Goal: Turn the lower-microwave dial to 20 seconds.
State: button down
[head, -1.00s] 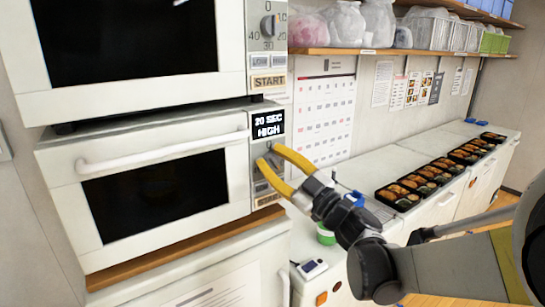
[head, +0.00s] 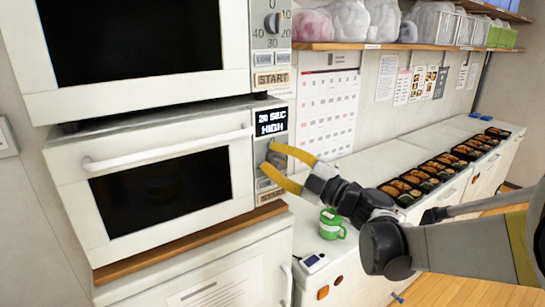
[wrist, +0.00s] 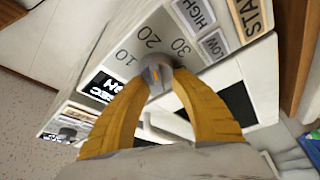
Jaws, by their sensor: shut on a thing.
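The lower microwave (head: 72,200) stands at the left in the head view, with its door shut. Its display (head: 271,121) reads 20 SEC HIGH. My gripper (head: 268,160) has its yellow fingers at the control panel below the display. In the wrist view my gripper (wrist: 159,78) is shut on the grey dial (wrist: 155,70), one finger on each side. The printed numbers 10, 20 and 30 show around the dial. The fingers hide part of the dial, and in the head view it is largely hidden.
An upper microwave (head: 238,75) with its own dial (head: 272,23) sits above. The START button (wrist: 251,18) lies close to the gripped dial. A green mug (head: 332,224) stands on the counter below my arm. Several bento trays (head: 403,198) line the counter at right.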

jog(key=c, duration=1)
grip_release()
jog(key=shift+d, duration=0.1)
jog(key=v, duration=1.2)
